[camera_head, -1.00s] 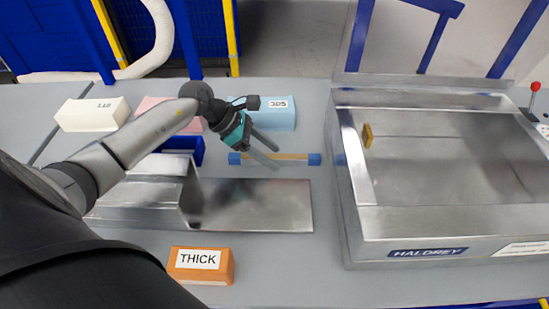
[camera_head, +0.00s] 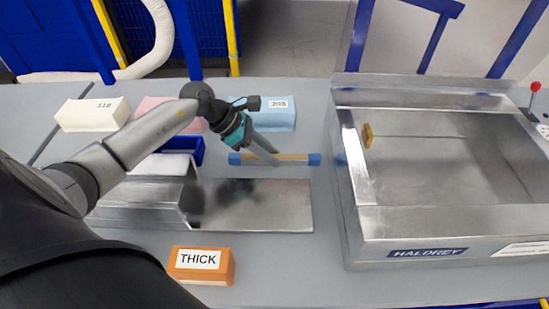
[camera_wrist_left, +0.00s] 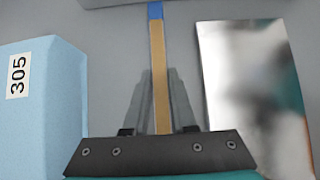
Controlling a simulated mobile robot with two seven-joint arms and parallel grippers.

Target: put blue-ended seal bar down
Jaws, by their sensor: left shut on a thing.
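The blue-ended seal bar (camera_head: 294,157) is a slim tan strip with a blue block at each end. It lies level at the grey bench, behind the flat metal plate, with no clear gap under it. My left gripper (camera_head: 272,159) is shut on the bar near its middle. In the left wrist view, the bar (camera_wrist_left: 157,60) runs lengthwise between the two closed fingers (camera_wrist_left: 159,85), and its near end is hidden by the gripper body. My right gripper is not in view.
The metal plate (camera_head: 270,205) lies in front of the bar, and a blue foam block (camera_head: 277,118) stands behind it. A large steel-walled tray machine (camera_head: 345,190) is on the right. An orange THICK block (camera_head: 200,264) sits in front. Bare bench lies between bar and machine.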

